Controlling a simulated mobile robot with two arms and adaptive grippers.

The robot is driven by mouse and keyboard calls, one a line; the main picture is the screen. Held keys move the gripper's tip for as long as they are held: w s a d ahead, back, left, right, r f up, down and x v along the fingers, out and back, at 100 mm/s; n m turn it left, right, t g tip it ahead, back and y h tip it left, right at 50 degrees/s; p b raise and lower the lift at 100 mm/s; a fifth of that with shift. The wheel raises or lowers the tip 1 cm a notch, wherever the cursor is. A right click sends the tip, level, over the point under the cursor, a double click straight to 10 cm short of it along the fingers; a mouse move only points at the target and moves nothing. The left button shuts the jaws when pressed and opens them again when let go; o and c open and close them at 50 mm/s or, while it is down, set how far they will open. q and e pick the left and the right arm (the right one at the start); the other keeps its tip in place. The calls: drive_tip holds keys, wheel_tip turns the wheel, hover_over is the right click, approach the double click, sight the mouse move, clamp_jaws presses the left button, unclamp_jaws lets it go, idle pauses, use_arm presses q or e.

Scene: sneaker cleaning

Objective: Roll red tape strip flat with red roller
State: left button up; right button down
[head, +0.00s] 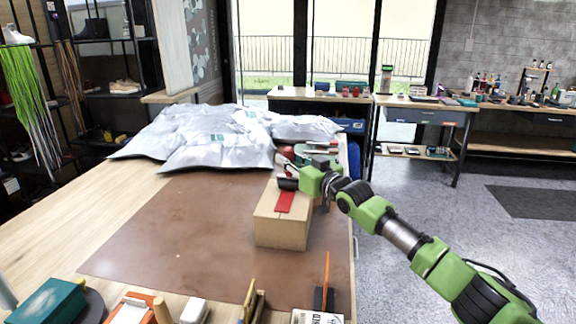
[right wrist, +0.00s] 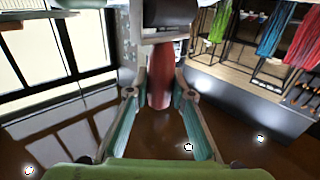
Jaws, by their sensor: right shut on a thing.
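A cardboard box (head: 280,228) stands on the brown mat in the head view. A red tape strip (head: 285,202) runs along its top and hangs slightly over the near edge. My right gripper (head: 300,172) is at the far right side of the box, shut on the red roller. The roller's dark cylinder (head: 288,184) is at the far end of the strip; whether it touches is unclear. In the right wrist view, the roller's red handle (right wrist: 160,88) is between the fingers, with the dark cylinder (right wrist: 170,12) beyond. My left gripper is out of view.
Silvery plastic bags (head: 215,140) cover the back of the table. Tools and a green box (head: 45,300) line the near edge. The brown mat (head: 180,230) left of the box is clear.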

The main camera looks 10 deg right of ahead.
idle(0.3)
drive_tip(key=shift+r+p, duration=3.05)
drive_tip(key=shift+r, duration=1)
